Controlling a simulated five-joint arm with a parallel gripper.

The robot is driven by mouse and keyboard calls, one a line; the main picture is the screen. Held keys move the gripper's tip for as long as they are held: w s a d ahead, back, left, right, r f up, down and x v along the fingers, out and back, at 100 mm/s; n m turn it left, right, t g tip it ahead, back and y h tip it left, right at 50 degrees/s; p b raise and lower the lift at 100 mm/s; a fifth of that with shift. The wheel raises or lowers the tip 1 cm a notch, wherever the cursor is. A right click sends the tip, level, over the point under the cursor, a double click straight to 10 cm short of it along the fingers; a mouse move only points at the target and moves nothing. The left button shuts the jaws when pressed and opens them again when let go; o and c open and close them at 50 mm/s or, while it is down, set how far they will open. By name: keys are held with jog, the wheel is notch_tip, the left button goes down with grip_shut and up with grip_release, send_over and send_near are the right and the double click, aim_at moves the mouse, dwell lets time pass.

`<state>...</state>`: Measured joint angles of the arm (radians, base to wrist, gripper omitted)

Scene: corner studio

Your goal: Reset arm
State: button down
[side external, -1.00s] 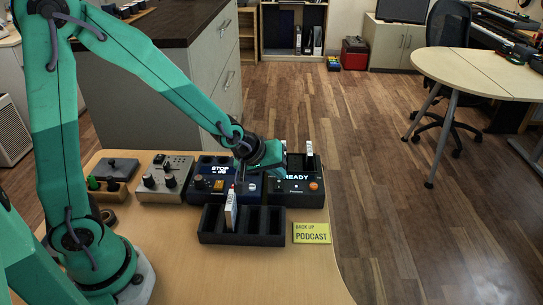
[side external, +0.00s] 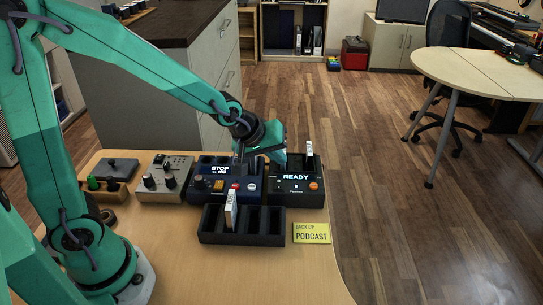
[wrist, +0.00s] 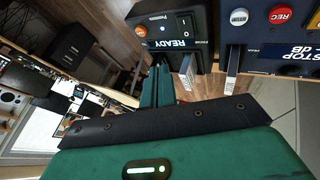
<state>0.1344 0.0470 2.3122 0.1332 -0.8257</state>
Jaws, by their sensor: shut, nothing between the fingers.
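My gripper (side external: 241,152) is shut and empty. In the wrist view a teal finger of my gripper (wrist: 157,86) shows, pointing toward the READY device (wrist: 174,42). That dark device stands upright at the right in the side view (side external: 295,184), with a white piece (side external: 309,148) standing in its back.
A black slotted rack (side external: 268,241) in front holds one white upright piece (side external: 231,207). A yellow PODCAST card (side external: 311,233) lies right of it. A grey knob box (side external: 163,192) and a smaller knob unit (side external: 107,187) stand left. The front of the table is clear.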

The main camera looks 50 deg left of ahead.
jog(key=s+a+r+m+g, duration=0.1)
jog(key=s+r+m, duration=0.3)
jog(key=s, duration=0.6)
jog(key=s+a+r+m+y, duration=0.1)
jog(key=s+a+r+m, duration=0.3)
jog(key=s, duration=0.6)
notch_tip(320, 180, up, 2)
jog(key=shift+a+r+g, duration=0.1)
jog(key=shift+a+g, duration=0.25)
jog(key=shift+g, duration=0.05)
